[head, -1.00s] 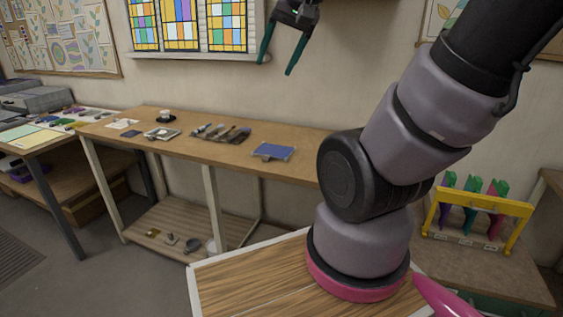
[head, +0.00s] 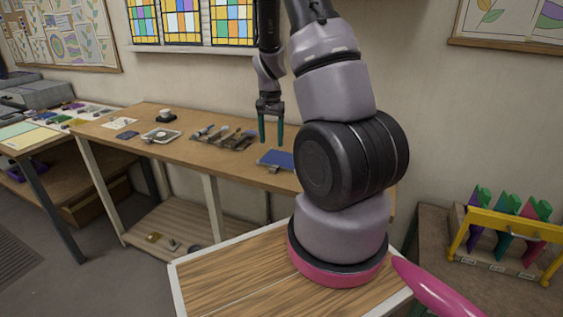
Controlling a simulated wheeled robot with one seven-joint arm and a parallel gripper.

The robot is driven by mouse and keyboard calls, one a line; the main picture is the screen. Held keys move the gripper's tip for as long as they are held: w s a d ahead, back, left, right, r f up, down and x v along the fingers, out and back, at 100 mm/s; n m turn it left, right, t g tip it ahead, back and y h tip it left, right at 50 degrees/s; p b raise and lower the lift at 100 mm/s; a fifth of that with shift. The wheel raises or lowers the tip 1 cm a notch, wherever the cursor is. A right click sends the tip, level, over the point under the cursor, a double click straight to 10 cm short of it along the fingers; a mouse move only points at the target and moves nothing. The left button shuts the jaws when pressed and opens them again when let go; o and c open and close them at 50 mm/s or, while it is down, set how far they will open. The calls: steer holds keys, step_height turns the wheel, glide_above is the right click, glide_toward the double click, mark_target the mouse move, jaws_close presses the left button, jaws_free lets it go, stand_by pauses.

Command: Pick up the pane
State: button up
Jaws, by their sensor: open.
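A flat blue pane (head: 276,158) lies slightly raised on a small support near the right part of the long wooden workbench (head: 180,147). My arm partly hides its right end in the head view. My gripper (head: 271,140) is open and empty, with its two green fingers pointing down. It is near the pane's upper left side in the picture. I cannot tell its exact height above the bench, but it does not hold the pane.
A tool roll (head: 224,137) lies left of the pane. Farther left are a tray (head: 160,136), a small white-and-dark pot (head: 165,116) and a small dark blue piece (head: 127,135). A yellow rack (head: 510,228) holds coloured pieces at the right.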

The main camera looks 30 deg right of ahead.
glide_above(275, 166)
steer(key=f, duration=0.4)
steer(key=shift+w+a+f, duration=0.15)
steer(key=shift+a+f, duration=0.25)
steer(key=shift+s+d+f, duration=0.15)
steer(key=shift+f, duration=1.2)
steer(key=shift+s+d+f, duration=0.1)
steer(key=shift+d+f, duration=0.05)
steer(key=shift+f, duration=1.2)
jaws_close()
